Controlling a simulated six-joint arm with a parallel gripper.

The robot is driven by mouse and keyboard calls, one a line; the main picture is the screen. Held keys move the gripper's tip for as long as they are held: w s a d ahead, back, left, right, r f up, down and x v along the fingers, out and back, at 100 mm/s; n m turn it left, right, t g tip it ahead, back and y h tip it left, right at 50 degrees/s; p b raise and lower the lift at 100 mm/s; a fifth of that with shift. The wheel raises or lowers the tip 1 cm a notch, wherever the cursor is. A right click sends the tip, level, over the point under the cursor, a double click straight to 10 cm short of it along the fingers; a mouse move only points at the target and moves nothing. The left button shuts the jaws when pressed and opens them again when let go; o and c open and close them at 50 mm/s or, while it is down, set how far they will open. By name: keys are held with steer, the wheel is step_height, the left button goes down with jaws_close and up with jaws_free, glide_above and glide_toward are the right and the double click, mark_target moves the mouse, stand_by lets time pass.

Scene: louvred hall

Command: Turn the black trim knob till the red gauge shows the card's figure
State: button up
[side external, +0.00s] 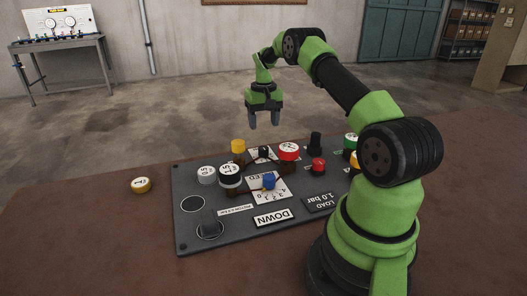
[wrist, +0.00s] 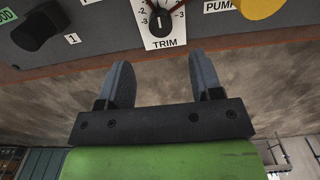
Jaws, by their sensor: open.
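The black trim knob (wrist: 160,22) shows at the top of the wrist view, on a white scale plate marked TRIM. Its white pointer line looks near the middle of the scale. The card (side external: 320,201) lies at the panel's near edge and reads LOAD 1.0 bar, upside down. My gripper (side external: 264,121) is open and empty, above and beyond the panel's far edge. Its fingers (wrist: 161,70) are apart from the knob.
The dark panel (side external: 190,235) also carries a yellow PUMP knob (wrist: 262,6), a black knob marked 1 (wrist: 40,27), a blue knob (side external: 269,181), a red knob (side external: 318,166) and a DOWN card (side external: 273,217). A loose yellow-rimmed disc (side external: 141,185) lies left on the brown table.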

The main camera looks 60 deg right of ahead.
mark_target(264, 148)
steer(key=shift+f, duration=4.45)
jaws_close()
